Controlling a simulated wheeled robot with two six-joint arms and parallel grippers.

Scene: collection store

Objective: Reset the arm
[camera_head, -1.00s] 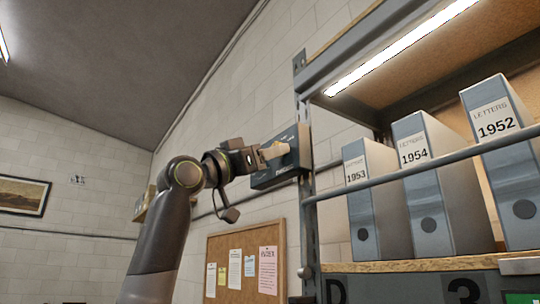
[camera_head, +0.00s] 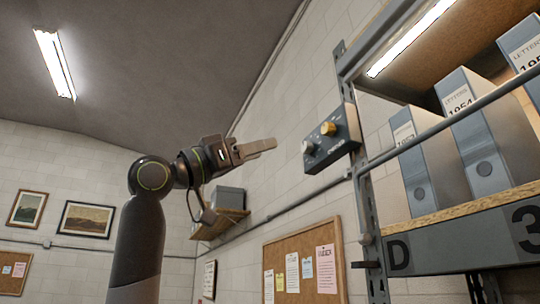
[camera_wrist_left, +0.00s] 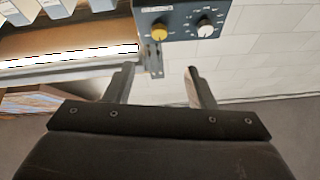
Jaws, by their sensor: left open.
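My left arm rises from the bottom left in the head view. Its gripper (camera_head: 262,147) is held out to the right, empty, left of a dark control box and apart from it. In the left wrist view the two fingers of this gripper (camera_wrist_left: 160,85) stand apart with nothing between them. The control box (camera_head: 331,140) is fixed to the shelf's upright post and carries a yellow knob (camera_head: 328,128) and a pale knob (camera_head: 307,147). The box also shows at the top of the left wrist view (camera_wrist_left: 182,27). My right gripper is out of view.
The shelf rack (camera_head: 362,190) with grey letter binders (camera_head: 478,135) stands at the right. A cork board (camera_head: 275,260) hangs on the wall below the control box. A small wall shelf (camera_head: 222,222) holds a grey box. Open air lies around my left gripper.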

